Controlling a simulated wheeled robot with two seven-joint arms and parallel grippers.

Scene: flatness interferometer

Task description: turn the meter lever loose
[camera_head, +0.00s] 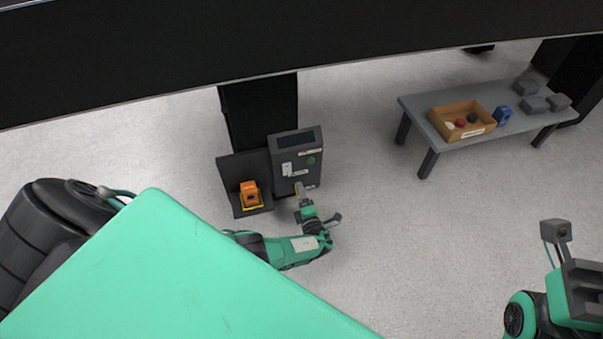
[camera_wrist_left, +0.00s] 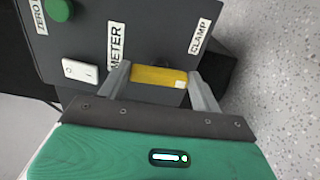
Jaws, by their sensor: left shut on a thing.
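The meter is a dark grey box (camera_head: 296,158) on a stand, with a dark display on top, a green button and white labels. Its yellow lever (camera_wrist_left: 160,77) lies crosswise between the fingers of my left gripper (camera_wrist_left: 158,85), beside the CLAMP label (camera_wrist_left: 201,36). My left gripper (camera_head: 299,189) is shut on the lever at the lower part of the box face; in the head view the gripper hides most of the lever. Part of my right arm (camera_head: 545,305) shows at the lower right edge; its fingertips do not show.
A white rocker switch (camera_wrist_left: 80,71) and green button (camera_wrist_left: 58,9) sit near the left fingers. An orange block (camera_head: 250,193) sits on a dark shelf left of the meter. A grey table (camera_head: 420,118) holds a wooden tray (camera_head: 437,127) and several blocks. A black beam (camera_head: 280,45) crosses above.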

